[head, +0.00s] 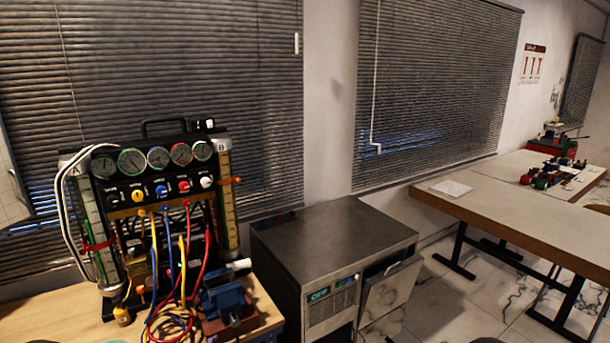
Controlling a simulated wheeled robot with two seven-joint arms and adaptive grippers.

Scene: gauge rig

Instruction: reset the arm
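Neither my left nor my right gripper shows in the head view, and no arm of mine can be made out. The gauge rig (160,185) stands upright on a wooden table at the left. It has a row of several round dials across the top and coloured knobs below them. Coloured hoses hang from its front and coil on the table. A blue vise-like tool (226,298) sits at the rig's lower right.
A metal cabinet (340,235) with a small lit panel stands right of the wooden table (50,318). A long table (480,195) at the right carries a paper and small coloured parts. Tiled floor (440,300) is open between them. Blinds cover the windows behind.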

